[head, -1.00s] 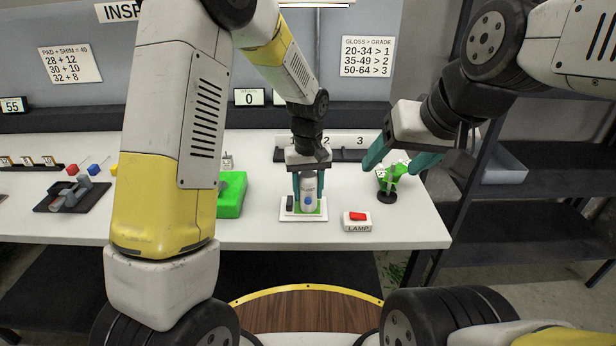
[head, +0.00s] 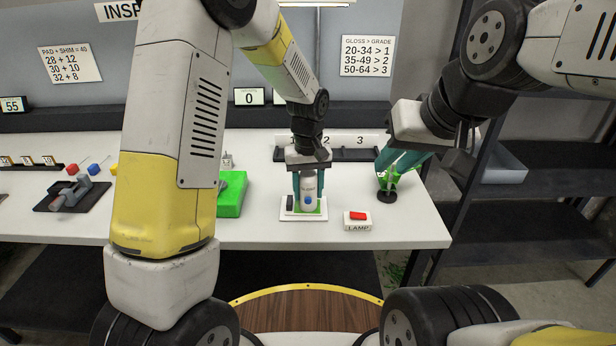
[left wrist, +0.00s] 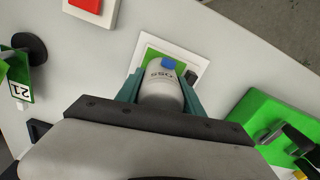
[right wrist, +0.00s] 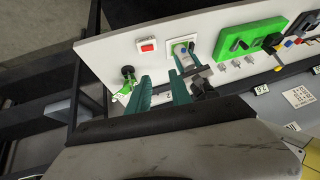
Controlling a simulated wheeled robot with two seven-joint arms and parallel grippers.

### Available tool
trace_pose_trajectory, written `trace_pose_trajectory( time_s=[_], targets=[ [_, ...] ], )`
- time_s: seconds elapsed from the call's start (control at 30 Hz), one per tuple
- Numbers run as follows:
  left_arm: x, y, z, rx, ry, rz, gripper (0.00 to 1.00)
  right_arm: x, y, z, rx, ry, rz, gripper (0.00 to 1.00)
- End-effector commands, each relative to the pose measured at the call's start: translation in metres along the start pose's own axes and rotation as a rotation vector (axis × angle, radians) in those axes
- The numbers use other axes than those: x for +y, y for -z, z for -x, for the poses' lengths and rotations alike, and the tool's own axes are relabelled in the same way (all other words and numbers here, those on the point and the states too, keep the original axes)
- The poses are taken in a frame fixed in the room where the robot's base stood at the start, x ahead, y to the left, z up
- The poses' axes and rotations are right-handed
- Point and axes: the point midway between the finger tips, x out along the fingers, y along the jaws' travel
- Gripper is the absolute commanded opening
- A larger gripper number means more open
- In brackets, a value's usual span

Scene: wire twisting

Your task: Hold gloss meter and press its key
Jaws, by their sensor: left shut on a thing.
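The gloss meter (head: 308,188) is a pale upright cylinder with a blue key (head: 308,201) low on its front side. It is over a green panel in a white frame (head: 287,215). My left gripper (head: 308,196) is shut on the meter from above, one finger on each side. The left wrist view shows the meter (left wrist: 160,94) lettered "GLOSS" and its blue key (left wrist: 169,63) uncovered. My right gripper (head: 392,170) is empty, right of the meter, just above and behind a green holder. Its fingers (right wrist: 160,80) are apart in the right wrist view.
The green holder (head: 389,181) stands on a black base near the table's right end; its display reads 21 in the left wrist view (left wrist: 20,91). A red-topped LAMP switch (head: 357,221) sits front right. A green block (head: 231,194) lies left of the meter.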

Motion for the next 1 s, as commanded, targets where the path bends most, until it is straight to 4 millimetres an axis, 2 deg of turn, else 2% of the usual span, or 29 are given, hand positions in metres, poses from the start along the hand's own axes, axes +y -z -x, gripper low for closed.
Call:
trace_pose_trajectory(
  time_s=[0.03,0.1,1.0],
  targets=[
    [0.0001,0.0001,0.0002,0.000,0.000,0.000,0.00,0.0000,0.0000,0.0000,0.000,0.000,0.000,0.13],
    [0.0001,0.0001,0.0002,0.001,0.000,0.000,0.00,0.0000,0.0000,0.0000,0.000,0.000,0.000,0.00],
    [0.0001,0.0002,0.0003,0.001,0.000,0.000,0.00,0.0000,0.0000,0.0000,0.000,0.000,0.000,0.00]
  ],
)
